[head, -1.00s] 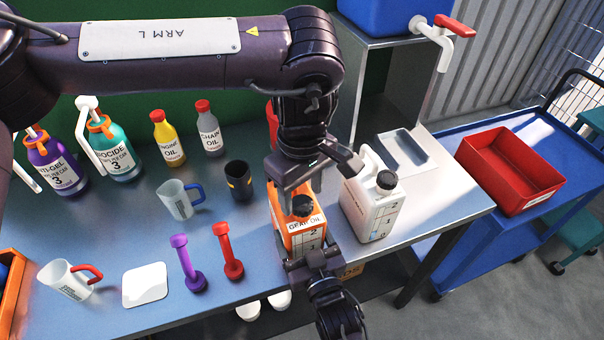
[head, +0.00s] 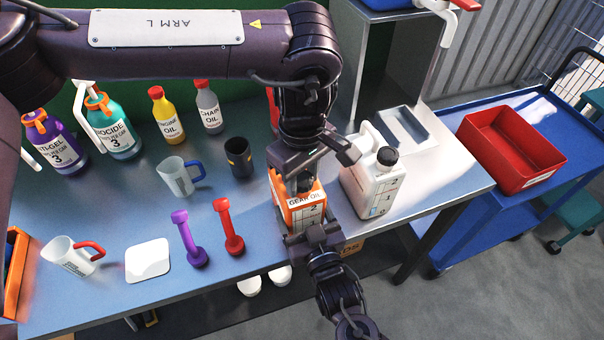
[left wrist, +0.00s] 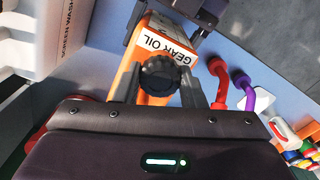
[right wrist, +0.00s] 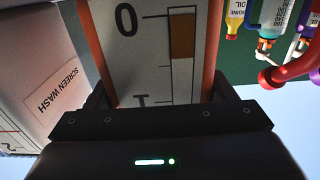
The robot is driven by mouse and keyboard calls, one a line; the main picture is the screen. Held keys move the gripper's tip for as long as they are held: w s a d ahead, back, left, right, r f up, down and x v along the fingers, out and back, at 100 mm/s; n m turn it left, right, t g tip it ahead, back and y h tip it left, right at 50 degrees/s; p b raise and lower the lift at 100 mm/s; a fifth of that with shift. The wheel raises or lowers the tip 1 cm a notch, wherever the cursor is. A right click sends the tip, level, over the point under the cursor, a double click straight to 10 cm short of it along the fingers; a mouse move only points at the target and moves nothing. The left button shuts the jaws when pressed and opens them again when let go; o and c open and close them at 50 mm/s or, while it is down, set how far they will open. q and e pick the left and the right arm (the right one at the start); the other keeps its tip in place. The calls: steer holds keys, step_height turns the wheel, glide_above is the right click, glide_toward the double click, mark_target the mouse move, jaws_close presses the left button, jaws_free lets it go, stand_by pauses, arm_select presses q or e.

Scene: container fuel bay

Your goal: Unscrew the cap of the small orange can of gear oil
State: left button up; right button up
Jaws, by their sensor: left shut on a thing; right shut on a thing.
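The small orange can of gear oil (head: 302,213) stands upright at the table's front edge. Its dark ridged cap (left wrist: 160,76) shows clearly in the left wrist view and is partly covered in the head view. My left gripper (head: 304,184) comes down from above and is shut on the cap, one finger on each side. My right gripper (head: 314,236) is shut on the can's body from the front. In the right wrist view the can's pale scale panel (right wrist: 145,60) fills the space between its fingers.
A white screen wash can (head: 370,190) stands close on the right. A red bin (head: 510,150) sits on the blue cart.

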arm_select(q)
steer(key=n, duration=0.6)
steer(key=shift+n, duration=0.3)
arm_select(e)
steer(key=shift+r, duration=0.15)
arm_select(q)
steer(key=n, duration=0.6)
steer(key=shift+n, duration=0.3)
steer(key=n, duration=1.2)
steer(key=shift+r+n, duration=0.1)
steer(key=shift+n, duration=0.3)
steer(key=n, duration=0.4)
steer(key=shift+w, duration=0.1)
arm_select(e)
steer(key=shift+a, duration=0.1)
arm_select(q)
steer(key=n, duration=0.8)
steer(key=shift+n, duration=0.4)
steer(key=n, duration=0.4)
